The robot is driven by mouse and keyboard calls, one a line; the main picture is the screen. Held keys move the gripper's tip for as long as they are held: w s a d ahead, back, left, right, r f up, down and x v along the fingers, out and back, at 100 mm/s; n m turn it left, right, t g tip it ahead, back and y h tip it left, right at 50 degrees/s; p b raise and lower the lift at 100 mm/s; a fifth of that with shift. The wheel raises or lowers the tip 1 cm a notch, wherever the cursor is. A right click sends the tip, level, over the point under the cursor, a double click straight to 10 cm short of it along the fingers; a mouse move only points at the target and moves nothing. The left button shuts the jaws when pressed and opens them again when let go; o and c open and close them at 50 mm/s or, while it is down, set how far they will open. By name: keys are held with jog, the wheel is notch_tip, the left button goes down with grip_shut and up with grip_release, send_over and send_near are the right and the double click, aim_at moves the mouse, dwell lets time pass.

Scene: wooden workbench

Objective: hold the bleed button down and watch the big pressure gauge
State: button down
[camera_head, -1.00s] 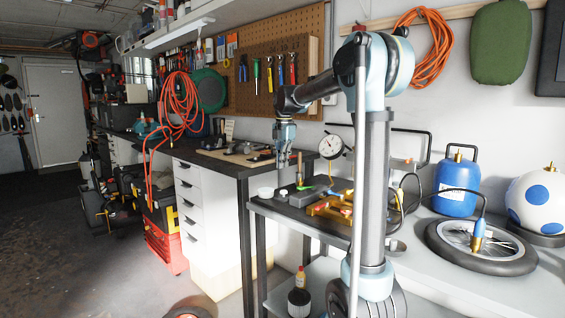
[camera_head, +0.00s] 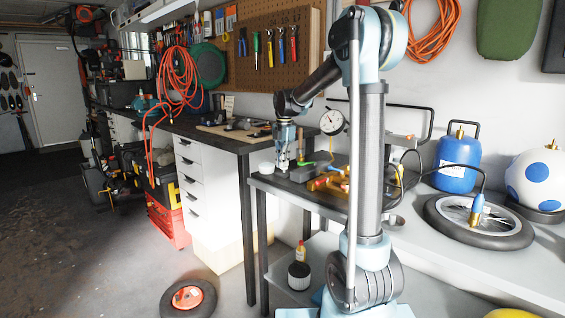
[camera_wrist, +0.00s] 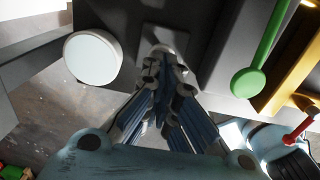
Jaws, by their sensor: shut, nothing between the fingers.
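The big pressure gauge (camera_head: 331,122) is a round white dial with a dark rim, standing behind the small bench. Its face is toward me, but its reading is too small to tell. My gripper (camera_head: 283,167) points down over the left part of that bench, left of the gauge. In the wrist view my gripper (camera_wrist: 162,68) has its fingers together and empty. A pale, rounded metal part (camera_wrist: 163,49) shows just at the fingertips, over a grey block. It may be the bleed button; the fingers partly hide it, and I cannot tell whether they touch it or whether it is pressed.
A white round pot (camera_wrist: 92,57) stands left of the fingers. A green-handled tool (camera_wrist: 249,82) and a yellow part (camera_wrist: 297,65) lie to the right. In the head view, a blue tank (camera_head: 457,163) and a wheel (camera_head: 477,219) are on the right-hand bench.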

aim_at(284, 168)
jog(key=shift+f, duration=0.95)
dwell(0.4)
jog(key=shift+r, duration=0.1)
dwell(3.8)
notch_tip(284, 168, up, 14)
jog(key=shift+d, duration=0.2)
dwell(0.4)
jog(key=shift+s, duration=0.15)
dwell(0.6)
